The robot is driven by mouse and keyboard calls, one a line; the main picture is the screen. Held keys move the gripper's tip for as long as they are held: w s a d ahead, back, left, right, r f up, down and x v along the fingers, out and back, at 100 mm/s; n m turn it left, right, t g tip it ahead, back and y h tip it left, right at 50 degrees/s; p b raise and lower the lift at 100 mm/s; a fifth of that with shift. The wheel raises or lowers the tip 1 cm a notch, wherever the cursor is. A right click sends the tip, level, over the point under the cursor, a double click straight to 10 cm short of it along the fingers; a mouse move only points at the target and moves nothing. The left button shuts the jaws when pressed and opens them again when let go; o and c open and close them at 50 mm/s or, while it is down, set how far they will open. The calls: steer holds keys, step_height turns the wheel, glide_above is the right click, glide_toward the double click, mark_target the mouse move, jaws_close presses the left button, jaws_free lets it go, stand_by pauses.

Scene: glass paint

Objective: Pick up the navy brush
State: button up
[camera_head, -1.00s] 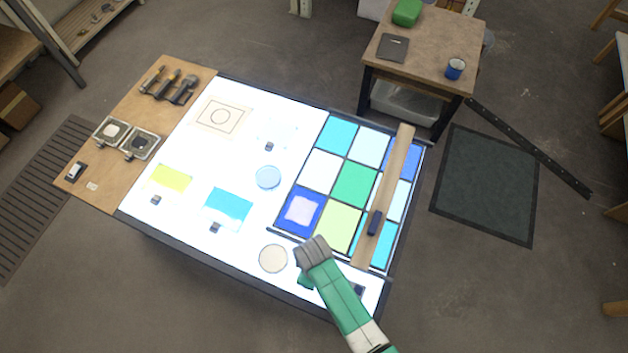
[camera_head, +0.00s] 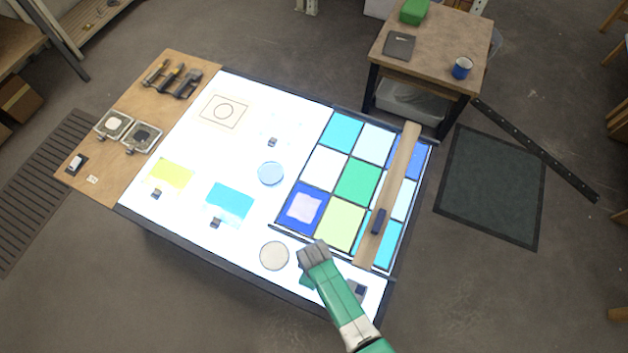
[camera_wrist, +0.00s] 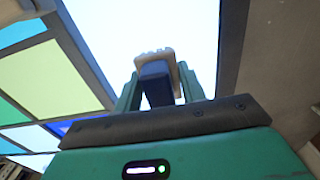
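The navy brush (camera_wrist: 156,86) shows in the wrist view as a dark blue block with a pale beige end beyond it. It lies between the two green fingers of my gripper (camera_wrist: 160,82), a finger close on each side. I cannot tell whether the fingers press on it or whether it is off the table. In the head view my gripper (camera_head: 308,280) is over the near right part of the bright light table (camera_head: 255,250), pointing down.
A wooden bar (camera_head: 402,165) with a navy block (camera_head: 379,221) crosses the coloured glass panel (camera_head: 341,221) just right of my gripper. A pale round disc (camera_head: 274,256) is close on the left. A dark object (camera_head: 356,290) sits right of my arm.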

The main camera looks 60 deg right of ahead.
steer(key=c, duration=0.4)
steer(key=shift+r, duration=0.25)
step_height(320, 180, up, 3)
steer(key=shift+r+p, duration=0.15)
steer(key=shift+p, duration=0.55)
steer(key=s+a+p, duration=0.1)
steer(key=s+a, duration=0.2)
steer(key=a, duration=0.4)
steer(key=s+a+r, duration=0.1)
steer(key=s+a, duration=0.3)
steer(key=a, duration=0.3)
steer(key=shift+s+p, duration=0.25)
steer(key=shift+p, duration=0.1)
